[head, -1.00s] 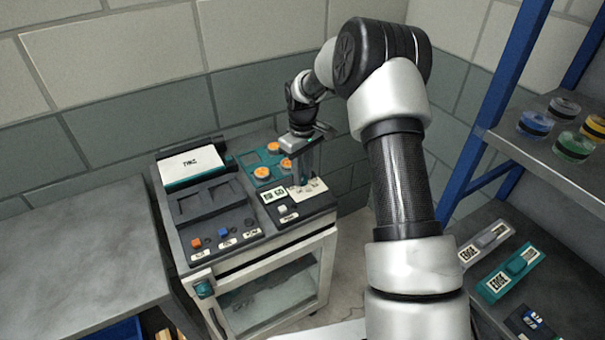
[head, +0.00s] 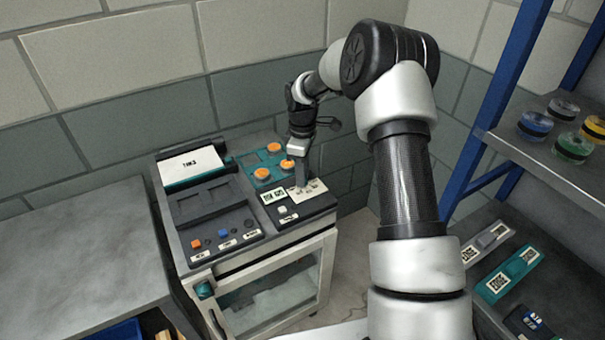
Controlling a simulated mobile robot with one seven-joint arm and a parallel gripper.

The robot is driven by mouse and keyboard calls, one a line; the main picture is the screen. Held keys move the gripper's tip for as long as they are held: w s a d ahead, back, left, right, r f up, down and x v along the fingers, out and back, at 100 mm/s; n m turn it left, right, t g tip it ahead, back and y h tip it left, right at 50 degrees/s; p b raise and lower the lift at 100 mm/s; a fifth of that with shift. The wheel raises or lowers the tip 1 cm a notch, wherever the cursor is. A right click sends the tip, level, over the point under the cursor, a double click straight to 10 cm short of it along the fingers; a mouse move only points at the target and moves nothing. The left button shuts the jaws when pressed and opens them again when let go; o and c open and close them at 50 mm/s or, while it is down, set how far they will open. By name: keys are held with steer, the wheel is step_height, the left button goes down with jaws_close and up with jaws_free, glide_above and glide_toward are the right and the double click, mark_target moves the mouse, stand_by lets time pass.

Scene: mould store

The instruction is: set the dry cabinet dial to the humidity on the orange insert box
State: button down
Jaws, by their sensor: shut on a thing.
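The dry cabinet (head: 264,262) stands against the wall, with a pale front frame and a glass door. A white scale plate (head: 318,187) with small dark marks lies on the right of its top. My gripper (head: 303,184) points down at this plate and is shut on the dial there. The fingers hide the dial, so its pointer and setting cannot be read. I cannot make out an orange insert box in this view, nor any humidity figure.
Orange round pieces (head: 275,147) sit in a teal panel behind the gripper. A white-topped device (head: 191,166) and small buttons (head: 222,233) are left of it. A bench (head: 75,255) is at left. A blue-framed shelf (head: 560,155) with round containers and boxes is at right.

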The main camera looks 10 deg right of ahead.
steer(key=shift+r, duration=0.1)
steer(key=c, duration=1.5)
jaws_free()
steer(key=shift+r, duration=8.7)
